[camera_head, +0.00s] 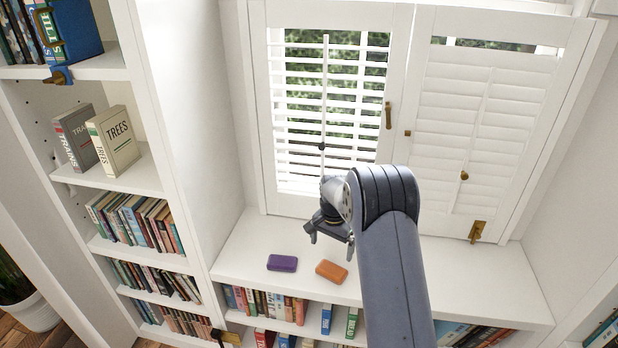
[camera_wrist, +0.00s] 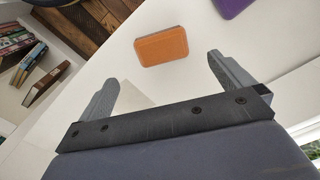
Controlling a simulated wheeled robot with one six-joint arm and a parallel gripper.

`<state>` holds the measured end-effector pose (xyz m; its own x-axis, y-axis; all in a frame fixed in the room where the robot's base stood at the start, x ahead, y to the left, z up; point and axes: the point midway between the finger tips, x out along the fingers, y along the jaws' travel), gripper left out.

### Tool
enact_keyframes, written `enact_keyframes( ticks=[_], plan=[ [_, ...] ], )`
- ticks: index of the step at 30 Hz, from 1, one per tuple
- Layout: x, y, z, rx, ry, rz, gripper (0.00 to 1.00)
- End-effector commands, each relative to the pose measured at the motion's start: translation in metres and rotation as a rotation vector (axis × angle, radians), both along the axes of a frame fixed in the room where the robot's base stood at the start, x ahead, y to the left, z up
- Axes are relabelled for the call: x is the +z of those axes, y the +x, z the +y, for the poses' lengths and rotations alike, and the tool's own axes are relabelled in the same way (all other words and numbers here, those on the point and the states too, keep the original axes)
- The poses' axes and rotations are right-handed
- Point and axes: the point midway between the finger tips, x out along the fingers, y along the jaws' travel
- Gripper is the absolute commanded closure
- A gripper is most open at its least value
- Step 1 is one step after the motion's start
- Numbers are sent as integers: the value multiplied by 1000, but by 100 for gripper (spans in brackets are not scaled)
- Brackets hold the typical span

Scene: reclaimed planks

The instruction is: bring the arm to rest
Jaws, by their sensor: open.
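My arm (camera_head: 395,265) reaches up from the bottom of the head view and bends over toward the window ledge. My gripper (camera_head: 330,238) hangs above the ledge, pointing down and left. In the wrist view my gripper (camera_wrist: 162,87) shows two grey fingers wide apart with nothing between them. An orange block (camera_head: 331,271) lies on the white ledge (camera_head: 420,280), apart from the fingers; it also shows in the wrist view (camera_wrist: 168,46), beyond the fingertips. A purple block (camera_head: 282,263) lies to its left, and its edge shows in the wrist view (camera_wrist: 232,7).
White shutters (camera_head: 480,130) stand behind the ledge, with a thin rod upright just behind my gripper. A tall bookcase (camera_head: 185,120) stands at the left, and books (camera_head: 270,304) fill shelves below the ledge. The ledge is clear at the right of my arm.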

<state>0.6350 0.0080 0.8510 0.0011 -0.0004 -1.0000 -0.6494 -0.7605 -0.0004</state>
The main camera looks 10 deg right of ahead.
Motion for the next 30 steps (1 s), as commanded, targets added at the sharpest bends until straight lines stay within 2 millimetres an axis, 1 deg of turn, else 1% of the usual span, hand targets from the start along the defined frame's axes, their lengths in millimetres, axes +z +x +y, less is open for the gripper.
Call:
enact_keyframes(
  ticks=[12, 20, 21, 22, 25, 30],
  plan=[
    [-73, -1, 0, 0, 0, 4, 0],
    [-115, -2, 0, 0, 0, 4, 0],
    [-114, 0, 0, 0, 0, 0, 0],
    [-107, 1, 0, 0, 0, -3, 0],
    [-97, 1, 0, 0, 0, -4, 0],
    [-84, 0, 0, 0, 0, -1, 0]
  ],
)
